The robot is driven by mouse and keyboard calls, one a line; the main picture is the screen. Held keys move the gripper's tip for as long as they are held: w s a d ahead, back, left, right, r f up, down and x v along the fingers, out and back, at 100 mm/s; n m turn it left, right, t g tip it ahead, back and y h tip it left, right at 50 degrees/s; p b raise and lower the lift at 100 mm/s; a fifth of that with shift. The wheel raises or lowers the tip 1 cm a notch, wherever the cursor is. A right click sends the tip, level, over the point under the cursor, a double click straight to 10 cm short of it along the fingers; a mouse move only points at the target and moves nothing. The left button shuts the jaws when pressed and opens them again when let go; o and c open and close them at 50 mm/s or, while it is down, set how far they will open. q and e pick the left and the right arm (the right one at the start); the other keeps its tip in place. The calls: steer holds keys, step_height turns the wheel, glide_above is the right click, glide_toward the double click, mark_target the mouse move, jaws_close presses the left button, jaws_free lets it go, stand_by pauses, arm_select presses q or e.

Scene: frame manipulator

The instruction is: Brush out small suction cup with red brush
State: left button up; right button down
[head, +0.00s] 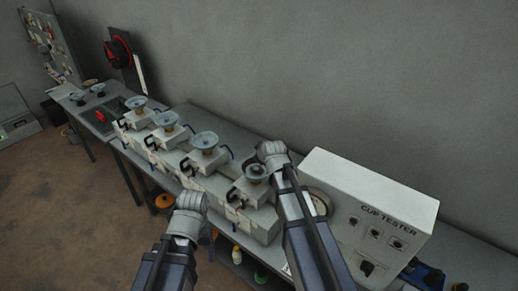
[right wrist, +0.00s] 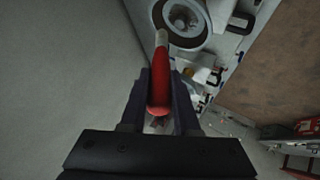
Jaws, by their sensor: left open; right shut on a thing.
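The red brush (right wrist: 158,85) is held between the fingers of my right gripper (right wrist: 160,95) in the right wrist view. Its pale tip overlaps the dark rim of a suction cup (right wrist: 184,20); I cannot tell whether they touch. In the head view, the small suction cup (head: 256,172) sits on the nearest white block, with my right gripper (head: 270,150) just behind and right of it. The brush is hidden there. My left gripper (head: 190,201) is open and empty, in front of the row of blocks; its fingertips are hard to make out.
Several larger grey suction cups (head: 206,140) stand on white blocks along the bench to the left. A white cup tester box (head: 370,208) stands close right of my right arm. The grey wall (head: 330,70) rises behind the bench. Brown floor (head: 70,220) is clear at left.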

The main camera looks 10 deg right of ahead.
steer(key=shift+s+r, duration=0.1)
steer(key=shift+s, duration=0.2)
steer(key=shift+w+f+b, duration=0.2)
steer(key=shift+f+b, duration=0.7)
step_height(320, 180, down, 4)
steer(key=b, duration=0.4)
steer(key=shift+s+f, duration=0.1)
steer(key=shift+f+b, duration=0.8)
steer(key=shift+b, duration=0.15)
steer(key=shift+r, duration=0.1)
steer(key=shift+d, duration=0.1)
